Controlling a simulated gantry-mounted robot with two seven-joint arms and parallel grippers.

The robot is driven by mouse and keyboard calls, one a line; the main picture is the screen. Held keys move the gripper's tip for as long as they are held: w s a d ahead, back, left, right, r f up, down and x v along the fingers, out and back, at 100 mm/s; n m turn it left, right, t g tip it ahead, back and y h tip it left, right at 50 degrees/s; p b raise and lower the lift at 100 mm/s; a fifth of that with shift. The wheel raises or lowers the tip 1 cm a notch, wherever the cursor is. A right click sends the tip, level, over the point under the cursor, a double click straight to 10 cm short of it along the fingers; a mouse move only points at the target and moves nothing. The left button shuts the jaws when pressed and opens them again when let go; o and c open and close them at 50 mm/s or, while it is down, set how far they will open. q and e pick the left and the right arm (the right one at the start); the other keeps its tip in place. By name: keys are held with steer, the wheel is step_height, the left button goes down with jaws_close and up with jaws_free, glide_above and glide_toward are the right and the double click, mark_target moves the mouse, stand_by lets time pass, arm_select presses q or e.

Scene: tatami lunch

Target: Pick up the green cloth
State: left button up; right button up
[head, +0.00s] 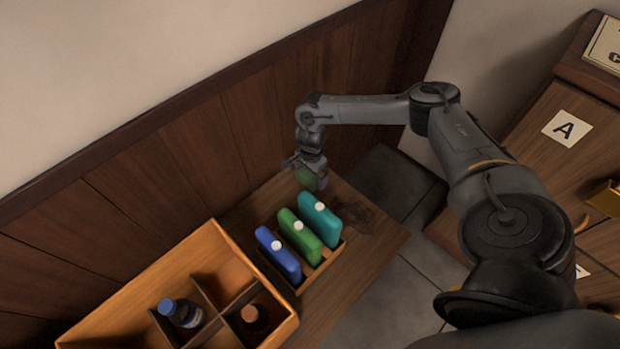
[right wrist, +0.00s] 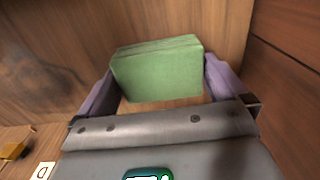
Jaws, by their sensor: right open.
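The green cloth (right wrist: 158,72) looks like a folded, block-shaped bundle in the right wrist view. In the head view, a small part of the green cloth (head: 306,178) shows at my right gripper (head: 309,170), over the far end of the wooden table near the wall. The gripper hides most of the cloth there. My right gripper is open around the cloth. My left gripper is not in view.
A blue case (head: 278,254), a green case (head: 299,236) and a teal case (head: 320,219) stand in a rack just nearer than the gripper. A divided wooden box (head: 210,232) holds two bottles. The panelled wall (head: 190,165) is close behind. A dark patch marks the bare tabletop (head: 375,240).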

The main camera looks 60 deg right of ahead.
steer(key=c, duration=0.7)
steer(key=shift+r, duration=0.15)
steer(key=shift+r+p, duration=0.45)
steer(key=shift+r, duration=0.1)
step_height(320, 180, up, 4)
steer(key=shift+f+p, duration=0.2)
steer(key=shift+p, duration=0.95)
steer(key=s+r+p, duration=0.1)
steer(key=s+r, duration=0.1)
steer(key=s, duration=0.2)
steer(key=s+d+r+p, duration=0.1)
steer(key=s+r+p, duration=0.1)
steer(key=s, duration=0.1)
steer(key=s+d+r+p, duration=0.1)
steer(key=s+r+p, duration=0.1)
steer(key=s, duration=0.2)
steer(key=shift+s+d, duration=0.15)
steer(key=shift+s, duration=0.15)
